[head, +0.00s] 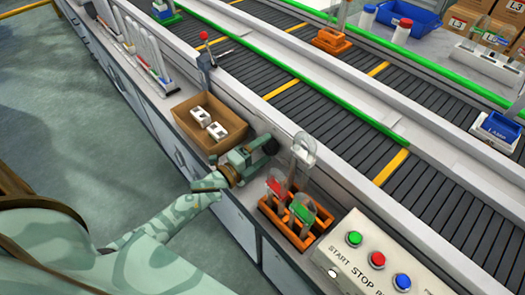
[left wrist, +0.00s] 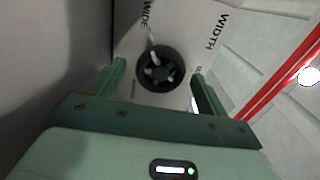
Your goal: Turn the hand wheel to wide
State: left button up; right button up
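The hand wheel (left wrist: 158,71) is a dark round wheel with a light knob, on a pale panel in the left wrist view. The word WIDE is printed beside it at upper left and WIDTH at upper right. My left gripper (left wrist: 158,76) is open, with one finger on each side of the wheel; I cannot tell whether they touch it. In the head view my left gripper (head: 262,150) is at the bench's conveyor side, between a cardboard box and an orange rack. The wheel is hard to make out there. My right gripper is not in view.
The cardboard box (head: 183,112) holds white parts. The orange rack (head: 292,236) holds tools with red and green parts. A button panel (head: 345,263) stands at lower right. The conveyor (head: 340,127) runs behind, with a green rail. A red-knobbed lever (head: 204,37) stands beyond the box.

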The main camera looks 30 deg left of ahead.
pick_arm(q)
jog(key=shift+s, duration=0.1)
jog(key=p+v, duration=0.1)
jog(key=v, duration=1.5)
jog(key=shift+p, duration=0.3)
jog(key=shift+a+f, duration=0.1)
